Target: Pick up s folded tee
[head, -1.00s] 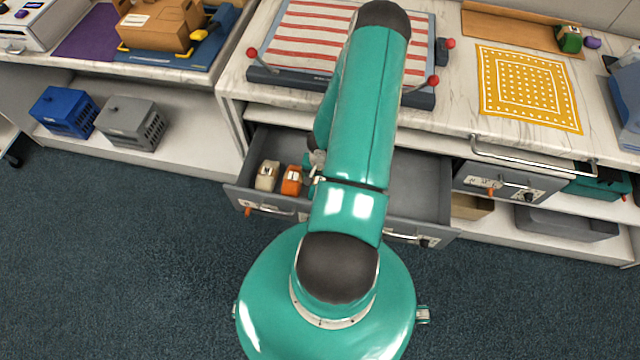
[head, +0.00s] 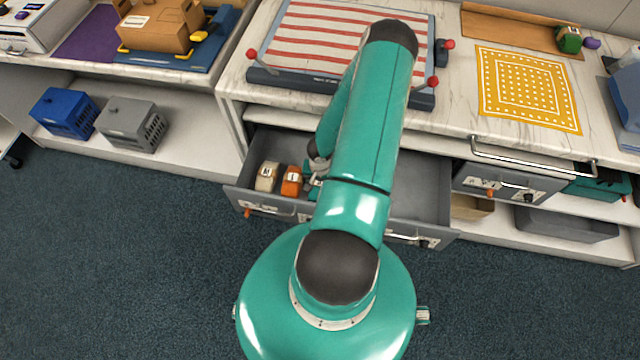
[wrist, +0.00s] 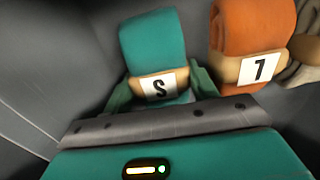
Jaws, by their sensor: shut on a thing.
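The s folded tee (wrist: 152,45) is a teal rolled bundle with a pale band and a white label marked S. It is in the wrist view, between the two fingers of my gripper (wrist: 160,90), which is shut on it. In the head view my arm hides the tee and most of the gripper, over the open grey drawer (head: 420,200). I cannot tell whether the tee touches the drawer floor.
An orange folded tee (head: 291,180) lies close beside the held one; it also shows in the wrist view (wrist: 250,35). A beige one (head: 267,176) is left of it. Drawer walls surround them. The drawer's right part looks empty. A striped board (head: 310,40) is on the counter above.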

